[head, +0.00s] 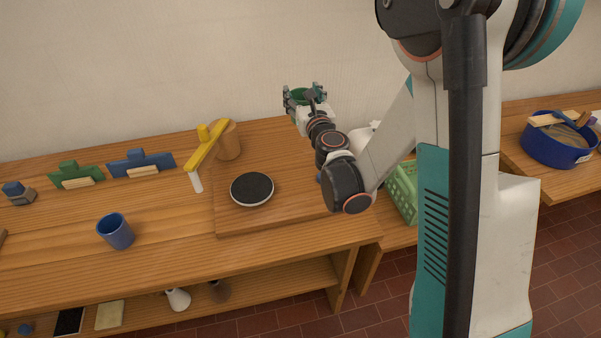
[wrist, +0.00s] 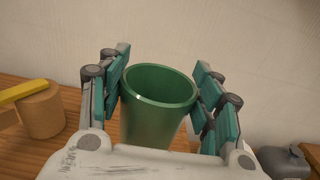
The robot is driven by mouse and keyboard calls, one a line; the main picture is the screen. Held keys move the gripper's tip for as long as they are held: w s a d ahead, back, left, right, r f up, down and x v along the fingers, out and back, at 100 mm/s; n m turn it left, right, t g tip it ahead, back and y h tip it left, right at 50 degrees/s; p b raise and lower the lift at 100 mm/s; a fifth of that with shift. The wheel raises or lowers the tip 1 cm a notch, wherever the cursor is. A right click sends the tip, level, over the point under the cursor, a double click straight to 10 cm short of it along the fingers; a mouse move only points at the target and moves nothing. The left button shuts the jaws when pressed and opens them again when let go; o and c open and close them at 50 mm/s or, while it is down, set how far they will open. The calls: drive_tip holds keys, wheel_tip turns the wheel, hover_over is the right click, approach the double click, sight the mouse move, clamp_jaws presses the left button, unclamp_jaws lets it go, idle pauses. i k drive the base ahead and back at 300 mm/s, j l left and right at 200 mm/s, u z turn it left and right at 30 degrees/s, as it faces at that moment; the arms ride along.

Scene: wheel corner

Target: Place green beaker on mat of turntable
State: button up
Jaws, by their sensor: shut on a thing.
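The green beaker (wrist: 158,108) is upright between the two fingers of my gripper (wrist: 162,95) in the wrist view, and the gripper is shut on it. In the head view my gripper (head: 305,97) holds the green beaker (head: 299,93) at the back of the bench, beyond and to the right of the turntable. The turntable has a round dark mat (head: 252,189) with a pale rim. The mat is bare. The beaker's base is hidden, so I cannot tell its height above the wood.
A yellow arm (head: 208,150) on a wooden post (head: 229,142) stands left of and behind the turntable. A blue cup (head: 115,231) stands at left. A green crate (head: 404,190) and a blue tub (head: 556,142) are at right.

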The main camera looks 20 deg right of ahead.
sight(252, 187)
drive_tip(key=k+j+z, duration=0.15)
drive_tip(key=j+z, duration=0.15)
drive_tip(key=j, duration=0.15)
drive_tip(key=k+j+z, duration=0.25)
drive_tip(key=j, duration=0.15)
drive_tip(key=k+j+z, duration=0.1)
drive_tip(key=j+z, duration=0.2)
drive_tip(key=k+j+z, duration=0.3)
drive_tip(key=k+j, duration=0.2)
drive_tip(key=j, duration=0.15)
